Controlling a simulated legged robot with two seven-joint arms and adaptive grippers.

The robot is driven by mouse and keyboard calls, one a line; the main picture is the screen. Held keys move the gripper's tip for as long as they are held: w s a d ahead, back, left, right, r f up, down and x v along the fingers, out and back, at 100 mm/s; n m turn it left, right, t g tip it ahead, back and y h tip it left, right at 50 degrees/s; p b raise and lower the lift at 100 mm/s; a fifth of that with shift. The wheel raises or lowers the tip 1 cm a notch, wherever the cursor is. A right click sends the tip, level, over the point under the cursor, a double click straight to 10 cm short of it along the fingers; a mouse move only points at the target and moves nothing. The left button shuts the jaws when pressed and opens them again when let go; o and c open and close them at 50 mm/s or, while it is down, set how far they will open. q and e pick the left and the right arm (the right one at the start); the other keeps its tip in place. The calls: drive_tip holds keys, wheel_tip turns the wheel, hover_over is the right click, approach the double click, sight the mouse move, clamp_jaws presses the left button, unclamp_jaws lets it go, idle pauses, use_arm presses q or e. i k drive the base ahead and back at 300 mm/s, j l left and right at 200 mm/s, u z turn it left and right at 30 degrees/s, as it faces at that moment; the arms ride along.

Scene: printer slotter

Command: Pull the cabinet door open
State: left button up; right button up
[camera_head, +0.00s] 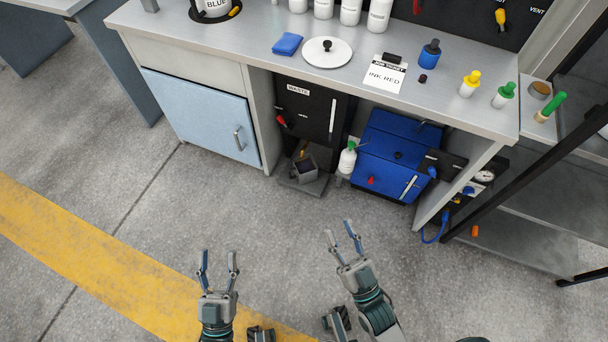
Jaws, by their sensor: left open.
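The light-blue cabinet door (193,113) is under the left part of the grey workbench, and it looks shut. Its vertical metal handle (239,138) is near the door's right edge. My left gripper (218,260) is open and empty, over the floor in front of the cabinet, well apart from the handle. My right gripper (342,232) is open and empty, over the floor to the right, in front of the blue box.
The workbench top (240,75) holds bottles, a blue cloth (287,44), a white lid (326,52) and a job ticket (385,76). Under it stand a black waste unit (303,113) and a blue box (380,150). The concrete floor before the door is clear.

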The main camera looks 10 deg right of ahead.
sight(219, 122)
drive_tip(key=i+j+u, duration=0.15)
drive_tip(key=i+u, duration=0.2)
drive_tip(key=i+j+u, duration=0.1)
drive_tip(key=u, duration=0.25)
drive_tip(key=i+l+u, duration=0.1)
drive_tip(key=i+u, duration=0.25)
drive_tip(key=i, duration=0.05)
